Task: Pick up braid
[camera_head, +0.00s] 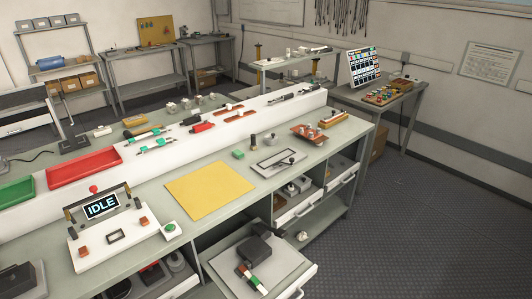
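I cannot surely pick out a braid at this size. Thin red-brown strips (229,109) lie on the raised white ledge, and I cannot tell if one is a braid. A red-brown block with small metal parts (318,133) sits on the right part of the bench. An open drawer (283,262) holds a black block (255,249) and a small green, white and red piece (251,278). Neither of my grippers is in view.
A yellow mat (209,190) lies bare on the bench (240,167). A tester reading IDLE (101,207) stands at the left, near a red tray (84,167) and a green tray (16,191). The open drawer juts out in front. The floor (430,220) at the right is clear.

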